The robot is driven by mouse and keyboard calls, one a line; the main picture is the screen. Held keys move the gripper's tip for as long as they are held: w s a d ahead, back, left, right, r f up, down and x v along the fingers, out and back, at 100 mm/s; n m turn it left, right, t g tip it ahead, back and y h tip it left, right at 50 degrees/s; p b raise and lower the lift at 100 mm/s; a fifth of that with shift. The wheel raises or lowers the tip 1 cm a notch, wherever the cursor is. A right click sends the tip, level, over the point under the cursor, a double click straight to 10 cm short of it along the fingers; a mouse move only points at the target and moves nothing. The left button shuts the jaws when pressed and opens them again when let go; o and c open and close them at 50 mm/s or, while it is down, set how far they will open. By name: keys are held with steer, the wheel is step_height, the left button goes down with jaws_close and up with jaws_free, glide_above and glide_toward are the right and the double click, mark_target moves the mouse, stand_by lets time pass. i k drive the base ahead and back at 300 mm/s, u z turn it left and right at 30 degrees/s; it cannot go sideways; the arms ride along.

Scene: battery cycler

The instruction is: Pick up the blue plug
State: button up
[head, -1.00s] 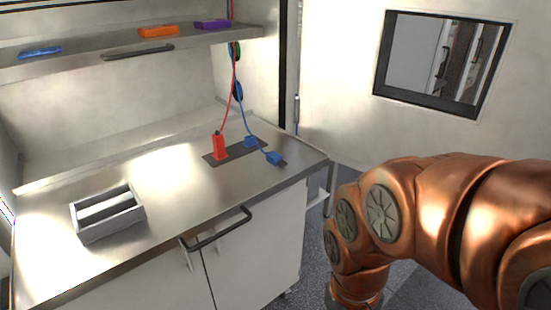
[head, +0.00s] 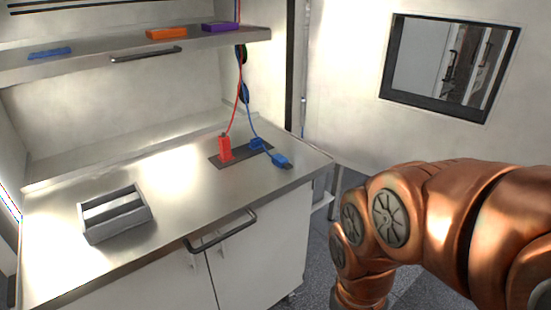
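The blue plug (head: 281,160) lies on the metal worktop near its right front corner, just off the right end of a dark plate. A blue cable runs from it up to the back wall. Another small blue piece (head: 256,144) sits on the dark plate close behind it. A red plug (head: 225,147) stands upright on the left part of the dark plate, with a red cable going up. My copper-coloured arm fills the lower right of the head view, right of the worktop. My gripper is outside the picture.
A grey box with slots (head: 117,214) stands at the left of the worktop (head: 185,195). A shelf (head: 105,63) above holds blue, orange and purple items. A dark handle (head: 222,232) juts from the cabinet front. The middle of the worktop is clear.

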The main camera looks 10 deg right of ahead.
mark_target(279, 160)
steer(key=k, duration=0.95)
steer(key=u, duration=1)
steer(key=i, duration=0.9)
steer(key=z, duration=0.1)
